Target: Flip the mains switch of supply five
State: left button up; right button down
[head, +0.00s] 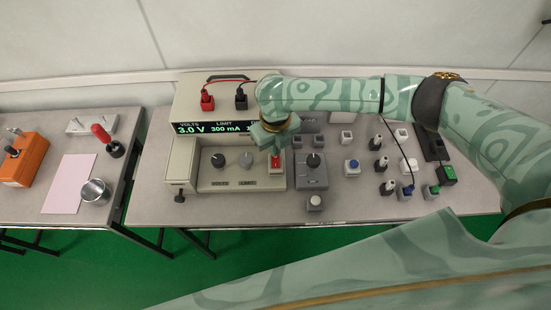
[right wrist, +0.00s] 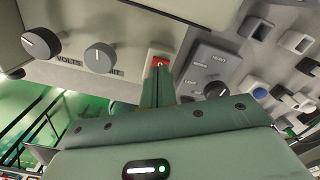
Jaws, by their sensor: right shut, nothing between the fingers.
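A beige bench supply (head: 210,155) stands on the table, with a green display (head: 215,128) reading 3.0 V and 300 mA. No number five is legible on it. Its red mains switch (head: 276,161) is at the right end of the lower front panel, and it also shows in the right wrist view (right wrist: 160,62). My right gripper (head: 275,148) is shut and empty, with its fingertips right at the switch. In the right wrist view the fingers (right wrist: 158,85) cover the lower part of the switch; contact and rocker position cannot be told. My left gripper is not in view.
Dark and grey knobs (head: 218,160) sit left of the switch. A grey box with a black knob (head: 314,160) stands close at its right. Several small switches and buttons fill the table further right. Red and black plugs (head: 207,103) with leads are on top.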

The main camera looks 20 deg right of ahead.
jog(key=shift+f+b, duration=0.5)
jog(key=shift+f, duration=0.4)
dwell(0.8)
notch_tip(320, 180, up, 7)
jog(key=p, duration=0.7)
jog(key=shift+r, duration=0.15)
